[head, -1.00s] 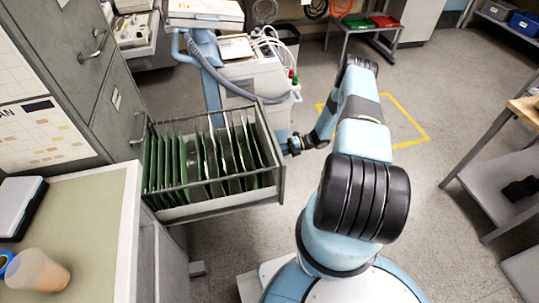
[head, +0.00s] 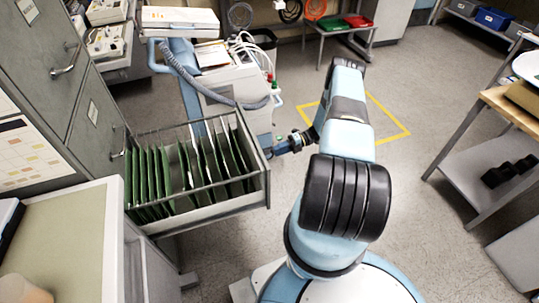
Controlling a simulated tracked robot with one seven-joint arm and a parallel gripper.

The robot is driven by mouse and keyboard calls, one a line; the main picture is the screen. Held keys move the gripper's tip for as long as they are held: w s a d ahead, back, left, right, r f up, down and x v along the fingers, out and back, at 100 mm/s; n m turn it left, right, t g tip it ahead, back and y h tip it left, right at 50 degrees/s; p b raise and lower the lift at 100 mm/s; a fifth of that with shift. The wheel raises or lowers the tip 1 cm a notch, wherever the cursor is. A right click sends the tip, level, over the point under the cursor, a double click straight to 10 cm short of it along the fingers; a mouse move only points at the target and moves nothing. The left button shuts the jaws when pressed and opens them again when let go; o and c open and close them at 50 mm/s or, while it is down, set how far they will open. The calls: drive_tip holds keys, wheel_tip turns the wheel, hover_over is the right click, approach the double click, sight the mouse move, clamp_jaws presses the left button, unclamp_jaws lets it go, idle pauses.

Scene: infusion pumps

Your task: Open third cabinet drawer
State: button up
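A grey filing cabinet (head: 66,95) stands at the left of the head view. One of its drawers (head: 206,203) is pulled well out and holds several green hanging folders (head: 152,180). Two drawer fronts above it are closed, each with a metal handle.
A medical cart (head: 225,95) with hoses stands behind the open drawer. A light-topped counter (head: 75,235) is at the near left. A table with a grey shelf (head: 480,175) stands at the right. The floor between is clear, with a yellow outline.

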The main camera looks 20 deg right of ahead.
drive_tip(key=v, duration=0.5)
idle(0.5)
